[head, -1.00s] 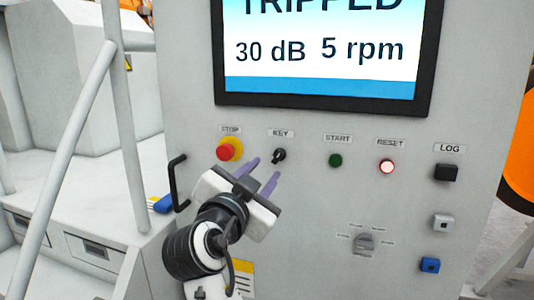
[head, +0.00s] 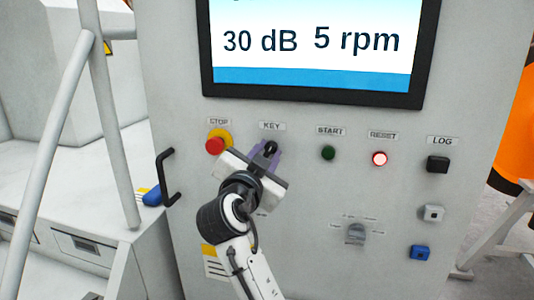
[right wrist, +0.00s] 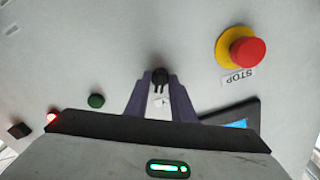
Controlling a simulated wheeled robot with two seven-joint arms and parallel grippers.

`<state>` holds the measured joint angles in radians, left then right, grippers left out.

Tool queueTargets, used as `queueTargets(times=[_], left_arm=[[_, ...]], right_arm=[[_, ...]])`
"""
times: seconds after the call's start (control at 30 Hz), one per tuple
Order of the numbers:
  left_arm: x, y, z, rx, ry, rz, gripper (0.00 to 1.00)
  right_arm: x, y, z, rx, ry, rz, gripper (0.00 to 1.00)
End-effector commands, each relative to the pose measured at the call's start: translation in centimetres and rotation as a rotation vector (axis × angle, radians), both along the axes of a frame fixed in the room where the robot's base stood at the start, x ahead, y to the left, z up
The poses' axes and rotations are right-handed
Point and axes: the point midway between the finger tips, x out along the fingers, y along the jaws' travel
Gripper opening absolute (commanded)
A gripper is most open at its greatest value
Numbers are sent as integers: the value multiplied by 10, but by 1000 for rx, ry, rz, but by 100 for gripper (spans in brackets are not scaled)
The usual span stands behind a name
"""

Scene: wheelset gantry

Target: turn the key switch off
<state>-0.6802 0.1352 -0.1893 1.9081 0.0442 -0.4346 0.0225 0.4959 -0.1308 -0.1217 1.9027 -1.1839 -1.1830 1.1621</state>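The black key switch (head: 270,147) sits on the grey panel under the KEY label, between the red STOP button and the green START button. My right gripper (head: 264,150) is at the key switch, with its purple fingers on either side of it. In the right wrist view the key switch (right wrist: 160,77) lies between the two fingertips (right wrist: 160,86). The fingers look spread, with a gap beside the key, so the gripper appears open around it. Part of the key is hidden by the gripper in the head view. My left gripper is not in view.
The red STOP button (head: 215,145) with its yellow collar is close left of my gripper. The green START button (head: 328,153) and lit RESET button (head: 380,158) are to the right. A black handle (head: 165,178) juts out at the panel's left edge. A screen (head: 312,45) is above.

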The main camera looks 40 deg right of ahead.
Motion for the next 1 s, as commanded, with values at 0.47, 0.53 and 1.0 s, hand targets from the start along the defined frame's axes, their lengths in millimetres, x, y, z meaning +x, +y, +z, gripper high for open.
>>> queueTargets(times=[0.47, 0.53, 1.0], left_arm=[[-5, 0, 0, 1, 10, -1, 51], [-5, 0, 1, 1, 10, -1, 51], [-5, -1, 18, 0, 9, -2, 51]], right_arm=[[0, 0, 0, -52, 66, -2, 0], [0, 0, 0, -79, 98, -2, 0], [0, 0, 1, -354, 420, -1, 0]])
